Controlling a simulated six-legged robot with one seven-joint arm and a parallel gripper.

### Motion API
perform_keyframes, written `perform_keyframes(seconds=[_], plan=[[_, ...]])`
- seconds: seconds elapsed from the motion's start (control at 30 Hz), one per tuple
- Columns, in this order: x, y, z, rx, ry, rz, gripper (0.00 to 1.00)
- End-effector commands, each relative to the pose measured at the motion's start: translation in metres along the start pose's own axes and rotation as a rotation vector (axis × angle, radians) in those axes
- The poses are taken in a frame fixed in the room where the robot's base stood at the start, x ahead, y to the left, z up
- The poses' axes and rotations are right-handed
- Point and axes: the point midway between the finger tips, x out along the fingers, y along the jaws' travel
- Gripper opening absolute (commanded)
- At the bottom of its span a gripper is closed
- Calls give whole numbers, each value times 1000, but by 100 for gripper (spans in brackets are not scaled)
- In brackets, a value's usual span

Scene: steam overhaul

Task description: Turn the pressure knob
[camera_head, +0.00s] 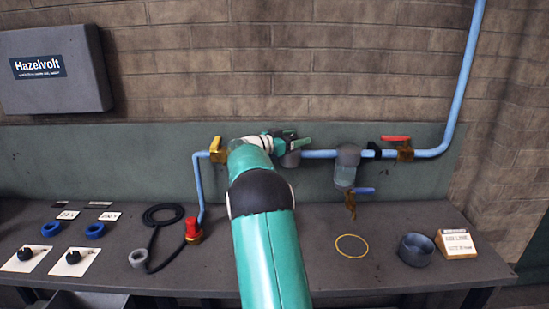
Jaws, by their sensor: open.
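My gripper (296,145) is at the blue pipe on the green back panel, seen from behind past my green arm. Its jaws are open around or beside a grey fitting (290,160) in the pipe line; I cannot tell whether they touch it. No knob marked for pressure shows clearly; the gripper and arm hide part of this fitting. Two black knobs on white plates, one at the far left (25,253) and one beside it (73,257), lie on the bench.
A red-topped fitting (193,229), yellow ring (351,246), grey cup (416,249) and sign block (456,243) are on the bench.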

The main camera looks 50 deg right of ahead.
Motion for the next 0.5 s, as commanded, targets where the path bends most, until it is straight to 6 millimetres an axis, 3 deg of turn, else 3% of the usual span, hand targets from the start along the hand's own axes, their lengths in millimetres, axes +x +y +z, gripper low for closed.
perform_keyframes(seconds=[0.5], plan=[[1,-5,-1,-1,-1,-418,65]])
